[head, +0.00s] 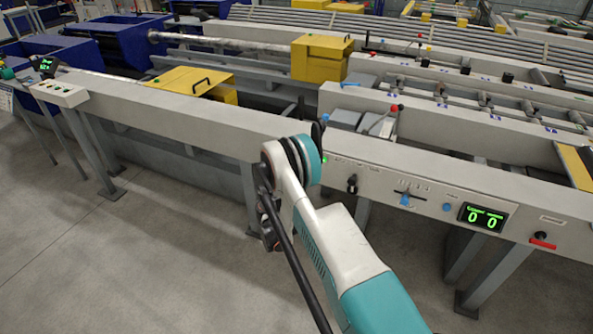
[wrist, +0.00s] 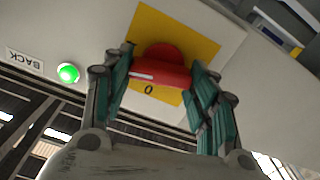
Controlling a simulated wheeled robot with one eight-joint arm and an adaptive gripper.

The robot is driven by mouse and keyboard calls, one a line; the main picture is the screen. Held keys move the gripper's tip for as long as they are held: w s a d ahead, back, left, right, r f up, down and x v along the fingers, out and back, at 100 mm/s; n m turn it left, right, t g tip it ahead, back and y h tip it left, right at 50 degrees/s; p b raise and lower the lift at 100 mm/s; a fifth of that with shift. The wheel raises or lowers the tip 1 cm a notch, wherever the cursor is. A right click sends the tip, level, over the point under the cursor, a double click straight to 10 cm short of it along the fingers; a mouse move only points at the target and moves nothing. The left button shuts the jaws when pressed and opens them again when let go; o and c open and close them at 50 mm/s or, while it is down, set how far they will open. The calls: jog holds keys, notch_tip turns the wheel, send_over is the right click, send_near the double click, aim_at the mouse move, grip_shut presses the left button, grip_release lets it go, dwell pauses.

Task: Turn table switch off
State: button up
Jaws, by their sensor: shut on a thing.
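The table switch (wrist: 162,75) is a red rotary knob on a yellow square plate (wrist: 205,48) in the wrist view. A white line marks the left part of its handle, and a "0" is printed on the plate just below the handle. My gripper (wrist: 163,72) has one teal-padded finger on each side of the handle and is shut on it. In the head view my arm's wrist (head: 295,165) is up against the front beam of the runout table (head: 200,122); it hides the switch and my fingers.
A lit green lamp (wrist: 68,73) and a "BACK" label (wrist: 25,61) sit left of the switch in the wrist view. In the head view, a black knob (head: 352,185), a blue-tipped lever (head: 405,198), a display reading zeros (head: 482,217) and a red handle (head: 541,241) line the beam rightward.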

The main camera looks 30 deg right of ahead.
jog(key=shift+w+a+f+n, duration=0.1)
jog(key=shift+w+n, duration=0.05)
jog(key=shift+n, duration=3.7)
jog(key=shift+w+a+f+n, duration=0.1)
jog(key=shift+n, duration=3.75)
jog(key=o, duration=1.1)
jog(key=shift+c, duration=0.2)
jog(key=shift+r, duration=0.1)
